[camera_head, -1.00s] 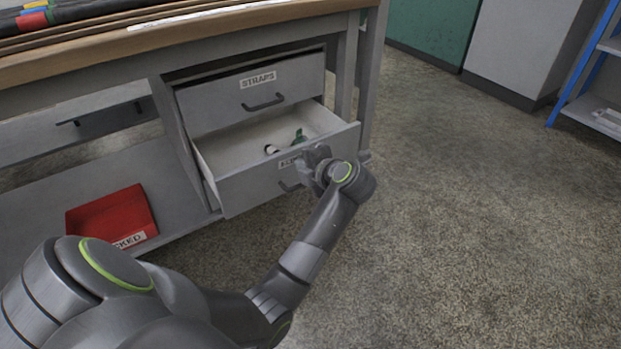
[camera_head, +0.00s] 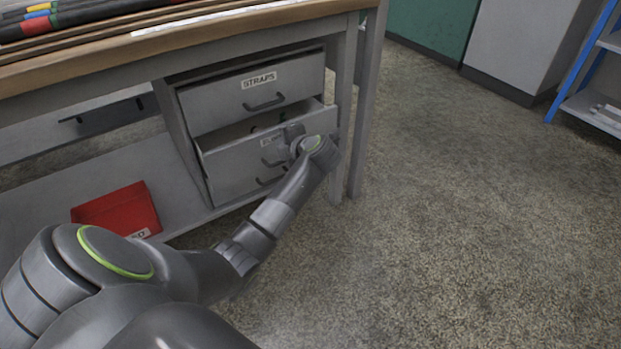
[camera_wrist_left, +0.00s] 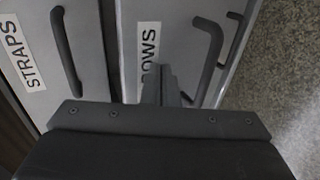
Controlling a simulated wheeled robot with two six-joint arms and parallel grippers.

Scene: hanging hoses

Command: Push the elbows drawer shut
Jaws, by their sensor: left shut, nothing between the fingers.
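The elbows drawer (camera_head: 232,168) is the grey one under the straps drawer (camera_head: 228,106) in the bench. My left gripper (camera_head: 292,134) is shut and empty, at the drawer's front near the label. In the left wrist view its fingertips (camera_wrist_left: 160,80) reach the front between label and handle; exact contact is hard to tell. My right gripper is not in view.
The straps drawer above sticks out slightly. Another drawer handle (camera_head: 270,180) shows below. A red bin (camera_head: 118,210) lies on the bench's lower shelf. Bench legs (camera_head: 366,110) stand right of the drawers. The floor (camera_head: 470,220) to the right is clear.

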